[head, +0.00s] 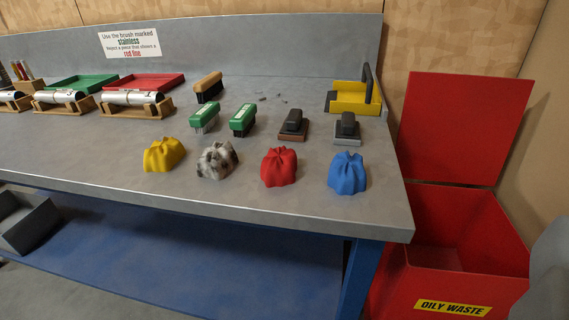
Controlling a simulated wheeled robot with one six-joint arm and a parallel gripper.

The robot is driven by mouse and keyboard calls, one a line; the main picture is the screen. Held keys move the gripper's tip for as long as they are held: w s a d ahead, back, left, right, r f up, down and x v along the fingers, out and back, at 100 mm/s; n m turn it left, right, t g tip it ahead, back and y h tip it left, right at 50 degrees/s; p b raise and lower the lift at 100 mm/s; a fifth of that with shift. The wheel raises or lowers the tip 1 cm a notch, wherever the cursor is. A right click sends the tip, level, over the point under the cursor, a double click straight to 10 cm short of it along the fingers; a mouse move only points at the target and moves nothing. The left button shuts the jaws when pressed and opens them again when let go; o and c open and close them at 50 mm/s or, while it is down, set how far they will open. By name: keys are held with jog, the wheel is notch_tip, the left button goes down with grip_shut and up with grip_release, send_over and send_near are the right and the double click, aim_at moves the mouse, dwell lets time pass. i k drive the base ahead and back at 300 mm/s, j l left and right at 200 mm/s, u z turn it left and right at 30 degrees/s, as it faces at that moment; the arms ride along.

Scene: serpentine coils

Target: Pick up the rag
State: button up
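Several crumpled rags lie in a row along the front of the grey bench top (90,165). From left to right they are a yellow rag (164,155), a white rag with dark stains (217,160), a red rag (279,167) and a blue rag (347,173). They lie apart from each other, and the blue one is nearest the bench's right end. My gripper is not in view.
Behind the rags stand green-backed brushes (205,118), dark-topped blocks (293,124) and a yellow dustpan (353,98). Metal tubes (135,97) rest on wooden cradles at left, before green and red trays (147,82). An open red oily-waste bin (480,235) stands right of the bench.

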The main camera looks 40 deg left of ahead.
aim_at(218, 161)
jog(key=u, duration=1.35)
